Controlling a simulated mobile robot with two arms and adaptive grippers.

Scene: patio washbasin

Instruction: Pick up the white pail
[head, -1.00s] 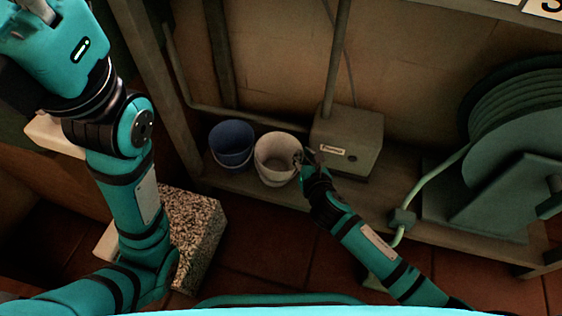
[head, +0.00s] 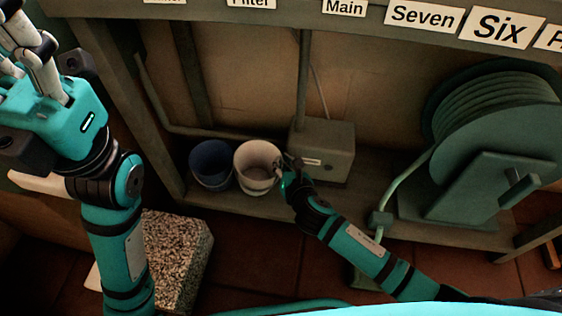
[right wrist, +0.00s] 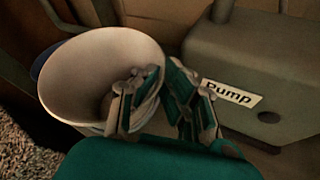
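The white pail (head: 258,174) is on or just above the low shelf, right beside a blue pail; whether its base still touches cannot be told. It also shows in the right wrist view (right wrist: 75,78), mouth towards the camera. My right gripper (head: 286,167) is at the pail's right rim. In the right wrist view its fingers (right wrist: 165,100) straddle the wall, one inside and one outside, and appear shut on it. The contact spot is partly hidden by the fingers. My left gripper (head: 28,38) is raised at the upper left, empty, its pale fingers apart.
The blue pail (head: 210,164) stands close on the left. The pump box (head: 325,150) with its pipe is close on the right. A green hose reel (head: 490,130) stands farther right. The labelled counter edge (head: 300,15) overhangs above. A speckled block (head: 178,255) is at the lower left.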

